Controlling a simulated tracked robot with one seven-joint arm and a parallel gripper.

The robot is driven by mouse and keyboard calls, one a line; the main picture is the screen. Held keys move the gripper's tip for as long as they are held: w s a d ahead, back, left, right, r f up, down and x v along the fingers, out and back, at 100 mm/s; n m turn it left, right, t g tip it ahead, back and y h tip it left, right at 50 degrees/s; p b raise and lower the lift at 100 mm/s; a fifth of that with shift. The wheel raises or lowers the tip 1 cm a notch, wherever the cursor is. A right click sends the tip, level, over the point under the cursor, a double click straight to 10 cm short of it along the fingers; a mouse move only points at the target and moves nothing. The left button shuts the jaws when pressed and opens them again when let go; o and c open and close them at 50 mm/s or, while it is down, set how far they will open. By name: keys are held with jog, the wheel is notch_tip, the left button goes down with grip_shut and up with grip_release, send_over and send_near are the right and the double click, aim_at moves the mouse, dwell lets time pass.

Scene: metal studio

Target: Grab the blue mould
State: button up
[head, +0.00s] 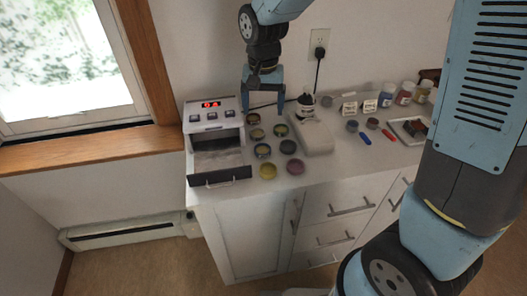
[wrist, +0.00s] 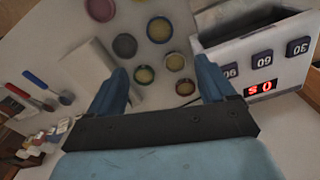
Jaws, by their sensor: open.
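Several small round moulds sit on the white counter. Nearby are a dark grey mould (head: 288,147), a yellow one (head: 268,171) and a purple one (head: 295,167).
A white oven with a red display (head: 212,118) stands left of the moulds, its front tray low. A pale block (head: 315,137) lies to their right. The counter's front strip is clear.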

send_over(263, 151)
jog(key=f, duration=0.8)
jog(key=shift+w+a+f, duration=0.1)
jog(key=shift+w+f, duration=0.2)
jog(key=shift+f, duration=0.05)
jog(key=shift+s+f, duration=0.2)
jog(key=shift+f, duration=1.15)
jog(key=shift+s+f, duration=0.15)
jog(key=shift+f, duration=1.15)
jog(key=shift+c, duration=0.2)
jog(key=c, duration=1.1)
